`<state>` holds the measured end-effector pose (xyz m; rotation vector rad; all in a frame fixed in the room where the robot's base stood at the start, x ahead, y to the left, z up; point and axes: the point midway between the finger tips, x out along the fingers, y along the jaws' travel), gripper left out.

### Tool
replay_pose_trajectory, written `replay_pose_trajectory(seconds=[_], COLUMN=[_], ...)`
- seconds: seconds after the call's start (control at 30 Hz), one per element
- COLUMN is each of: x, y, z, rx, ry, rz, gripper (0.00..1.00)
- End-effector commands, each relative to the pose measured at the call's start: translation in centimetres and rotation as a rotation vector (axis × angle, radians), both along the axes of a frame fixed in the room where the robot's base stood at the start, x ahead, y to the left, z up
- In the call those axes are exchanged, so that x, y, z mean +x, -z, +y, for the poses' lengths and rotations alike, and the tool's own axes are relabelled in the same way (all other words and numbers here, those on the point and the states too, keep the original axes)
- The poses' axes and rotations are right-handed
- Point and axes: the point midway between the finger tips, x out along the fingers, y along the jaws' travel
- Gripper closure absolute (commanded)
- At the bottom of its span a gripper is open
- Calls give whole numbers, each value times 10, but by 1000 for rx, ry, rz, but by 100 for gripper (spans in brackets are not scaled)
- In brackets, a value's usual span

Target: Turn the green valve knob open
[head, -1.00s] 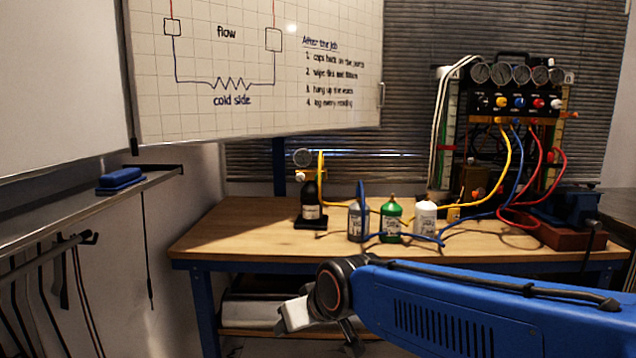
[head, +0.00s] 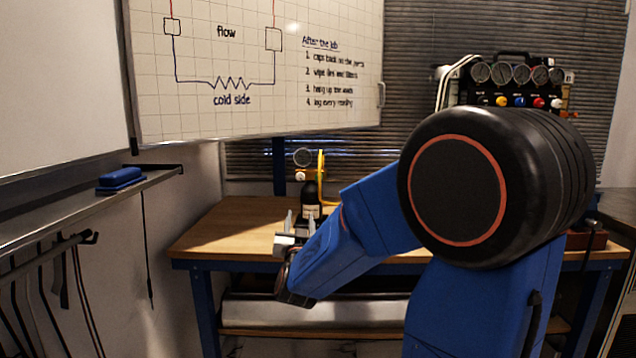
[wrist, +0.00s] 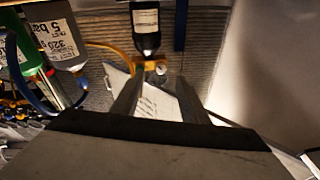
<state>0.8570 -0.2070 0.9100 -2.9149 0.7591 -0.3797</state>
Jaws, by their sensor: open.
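I cannot make out a green valve knob in either view. A valve panel (head: 515,88) at the back right has a row of small knobs; black, yellow, blue, red and white ones show, and my arm hides its lower part.
The workbench (head: 215,230) has clear wood at its left. A green bottle (wrist: 20,55) and a grey bottle (wrist: 62,40) stand beside the black one; my arm hides them in the head view. A whiteboard (head: 340,90) and a shelf with a blue eraser (head: 120,178) are at left.

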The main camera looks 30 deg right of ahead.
Motion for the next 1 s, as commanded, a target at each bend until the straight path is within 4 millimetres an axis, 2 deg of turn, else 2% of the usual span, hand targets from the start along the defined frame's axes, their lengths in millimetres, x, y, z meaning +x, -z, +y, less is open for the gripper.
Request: replay_pose_trajectory(seconds=[0.1, 0.2, 0.47, 1.0], x=[0, -4, -2, 60], y=[-2, -5, -11, -45], z=[-17, -25, -35, -89], rx=[-46, -77, -99, -99], ry=[88, 140, 181, 178], rz=[-69, -111, -144, -143], gripper=[60, 60, 60, 60])
